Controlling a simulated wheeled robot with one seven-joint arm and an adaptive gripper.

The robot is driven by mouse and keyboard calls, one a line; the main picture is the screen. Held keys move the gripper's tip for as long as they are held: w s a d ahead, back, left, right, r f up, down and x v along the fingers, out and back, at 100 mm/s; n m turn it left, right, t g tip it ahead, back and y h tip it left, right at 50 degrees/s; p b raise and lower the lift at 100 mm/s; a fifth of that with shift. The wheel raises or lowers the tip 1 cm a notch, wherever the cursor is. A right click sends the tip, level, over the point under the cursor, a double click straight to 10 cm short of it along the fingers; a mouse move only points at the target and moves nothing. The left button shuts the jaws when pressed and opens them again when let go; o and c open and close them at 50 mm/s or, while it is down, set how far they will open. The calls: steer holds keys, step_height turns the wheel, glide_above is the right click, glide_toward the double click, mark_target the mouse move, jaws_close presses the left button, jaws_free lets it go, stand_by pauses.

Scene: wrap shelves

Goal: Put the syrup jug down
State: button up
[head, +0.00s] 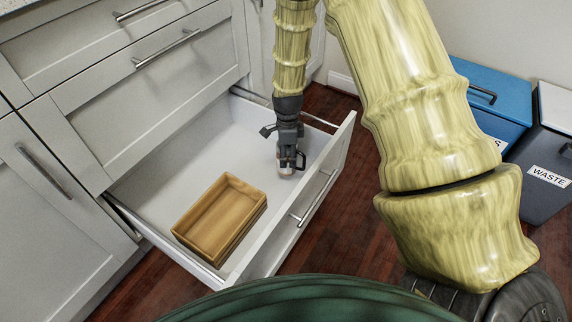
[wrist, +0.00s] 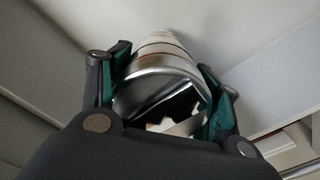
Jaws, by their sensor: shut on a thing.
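The syrup jug (wrist: 158,78) shows in the wrist view as a round vessel with a shiny metal top and a tan and pale body beyond it. My gripper (wrist: 160,95) is shut on it, with one finger on each side. In the head view my gripper (head: 289,152) points down inside the open drawer (head: 165,180), near its right end. Only a small pale part of the jug (head: 285,171) shows below the fingers there. I cannot tell whether its base touches the drawer floor.
A wooden box (head: 252,222), open at the top and empty, sits in the drawer's near left part. The drawer floor between it and my gripper is clear. The drawer front (head: 325,190) rises close on the right. Blue (head: 490,95) and dark (head: 540,175) waste bins stand farther right.

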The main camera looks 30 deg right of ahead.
mark_target(288, 162)
step_height(288, 162, down, 5)
steer(key=shift+r+b, duration=0.15)
steer(key=shift+b, duration=0.95)
steer(key=shift+r, duration=0.1)
steer(key=o, duration=1.5)
step_height(288, 162, up, 12)
steer(key=p, duration=0.6)
